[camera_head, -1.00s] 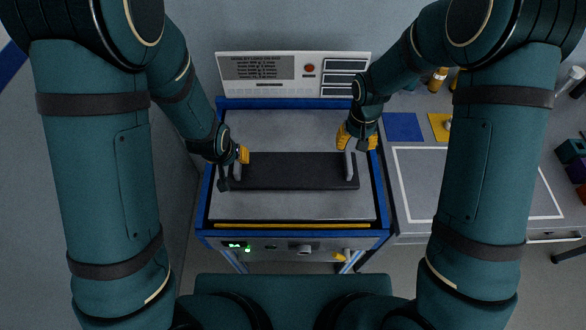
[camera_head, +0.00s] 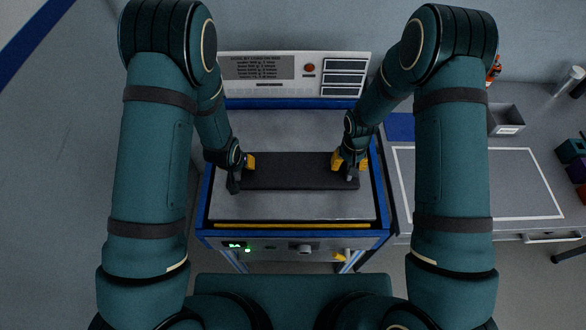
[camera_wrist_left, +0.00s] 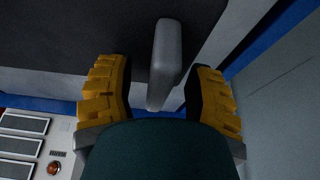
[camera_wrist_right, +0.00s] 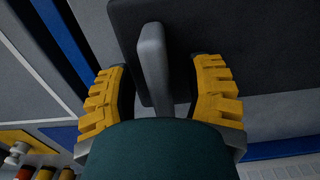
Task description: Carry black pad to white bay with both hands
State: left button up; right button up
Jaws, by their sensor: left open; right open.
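The black pad (camera_head: 290,171) lies flat on the grey top of the blue-framed machine (camera_head: 290,211). It has a grey handle at each end. In the left wrist view, the left handle (camera_wrist_left: 166,60) stands between the open yellow fingers of my left gripper (camera_wrist_left: 160,98). In the right wrist view, the right handle (camera_wrist_right: 154,65) stands between the open fingers of my right gripper (camera_wrist_right: 160,98). Neither gripper visibly clamps its handle. The white bay appears to be the white-outlined rectangle (camera_head: 470,150) on the bench to the right.
A sign panel (camera_head: 300,75) with a red button stands behind the machine. A blue square (camera_head: 400,127) lies behind the outlined area. A grey bin (camera_head: 506,120) and dark blocks (camera_head: 572,151) sit on the bench. The outlined area looks clear.

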pick_arm(q)
grip_shut()
pick_arm(e)
grip_shut()
jog(key=shift+s, duration=0.1)
pick_arm(q)
jog(key=shift+r, duration=0.2)
pick_arm(e)
jog(key=shift+r, duration=0.15)
